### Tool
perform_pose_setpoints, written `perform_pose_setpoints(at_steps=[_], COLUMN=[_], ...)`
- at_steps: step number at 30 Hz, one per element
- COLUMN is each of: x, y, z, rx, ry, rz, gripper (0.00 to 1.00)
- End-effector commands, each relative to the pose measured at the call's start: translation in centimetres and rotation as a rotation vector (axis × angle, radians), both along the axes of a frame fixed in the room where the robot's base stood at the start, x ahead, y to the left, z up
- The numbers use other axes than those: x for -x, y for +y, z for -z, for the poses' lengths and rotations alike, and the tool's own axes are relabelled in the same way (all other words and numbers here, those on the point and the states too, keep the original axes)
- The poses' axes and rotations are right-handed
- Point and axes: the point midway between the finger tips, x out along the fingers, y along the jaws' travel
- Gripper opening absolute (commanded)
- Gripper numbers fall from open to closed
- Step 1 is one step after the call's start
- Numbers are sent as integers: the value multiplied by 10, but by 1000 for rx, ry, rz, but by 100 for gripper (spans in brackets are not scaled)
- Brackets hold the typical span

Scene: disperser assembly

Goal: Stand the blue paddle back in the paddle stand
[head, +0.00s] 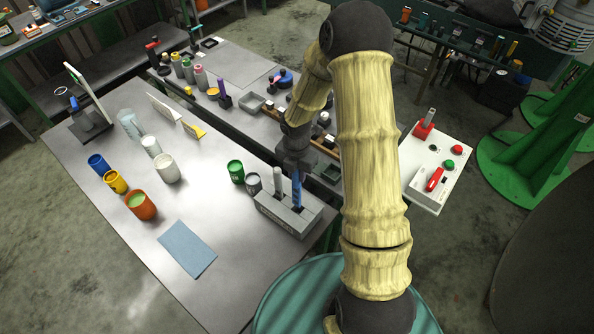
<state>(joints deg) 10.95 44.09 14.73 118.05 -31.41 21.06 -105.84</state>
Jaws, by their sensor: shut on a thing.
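The grey paddle stand (286,213) sits near the right edge of the steel table. The blue paddle (296,190) is upright at the stand's right-hand slot, with its lower end at or in the slot. I cannot tell how deep it sits. My gripper (294,166) is above the stand, shut on the top of the blue paddle; the arm partly hides the fingers. A light grey paddle (278,182) stands upright in the slot to the left.
Green (236,172) and grey (253,184) cups stand close to the stand's left. Orange (141,205), yellow and blue cups are further left. A blue cloth (187,248) lies in front. A white control box (437,170) stands right of my arm.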

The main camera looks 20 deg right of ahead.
Motion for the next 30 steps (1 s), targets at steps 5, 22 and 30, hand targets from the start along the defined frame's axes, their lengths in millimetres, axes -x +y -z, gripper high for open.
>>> perform_pose_setpoints(at_steps=[5, 22, 30], x=[0, 0, 0], y=[-4, -2, -2], z=[19, 64, 85], rx=[1, 0, 0], ry=[-1, 0, 0], rz=[6, 3, 2], gripper=[7, 7, 7])
